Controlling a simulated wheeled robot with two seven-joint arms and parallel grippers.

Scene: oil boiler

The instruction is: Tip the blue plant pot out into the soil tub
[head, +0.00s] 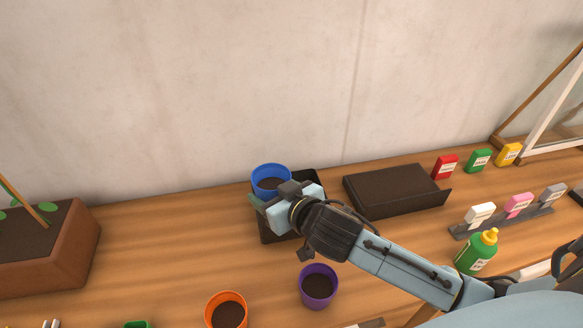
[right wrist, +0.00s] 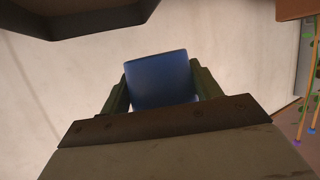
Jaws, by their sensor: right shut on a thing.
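The blue plant pot (head: 271,171) is upright with dark soil inside. My right gripper (head: 272,197) is shut on it, and in the right wrist view the pot (right wrist: 160,79) sits between the two fingers. A dark square tub (head: 276,237) stands under and behind the gripper and looks like the soil tub. The gripper and arm hide much of it, including its contents. The pot appears to be above the tub's back left part; the exact height is unclear. My left gripper is not in view.
A dark flat tray (head: 396,190) lies right of the tub. Purple (head: 318,286) and orange (head: 227,311) pots stand in front. A brown planter (head: 62,257) is at left. A green bottle (head: 477,254) and label cards (head: 517,206) are at right. Wood between planter and tub is clear.

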